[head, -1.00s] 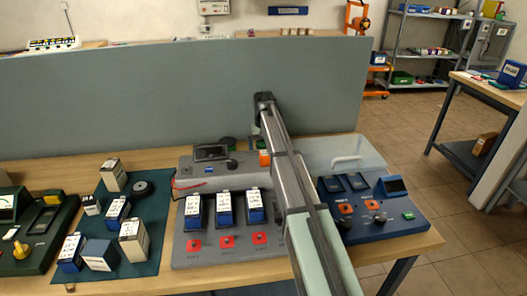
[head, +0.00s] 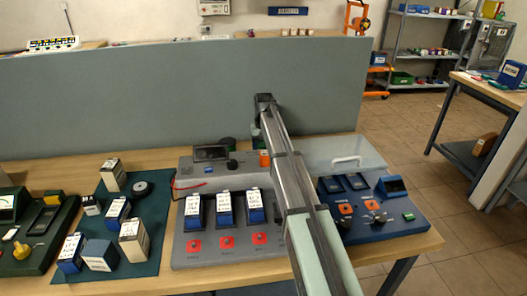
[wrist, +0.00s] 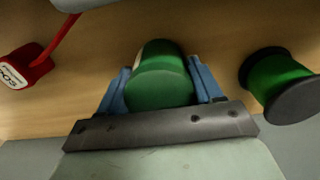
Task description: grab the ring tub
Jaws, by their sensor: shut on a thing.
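The ring tub (wrist: 160,78), a green round tub, sits between the two blue fingers of my gripper (wrist: 162,82) in the wrist view. The fingers are shut on its sides, and wooden tabletop shows behind it. In the head view my arm reaches over the grey console to the back of the table, by the grey partition. There my arm hides the gripper and most of the tub.
A green spool with dark flanges (wrist: 280,85) is close on the right in the wrist view. A red labelled object (wrist: 25,68) is at left. The grey console (head: 222,180), blue console (head: 375,215) and grey partition (head: 150,95) surround the arm.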

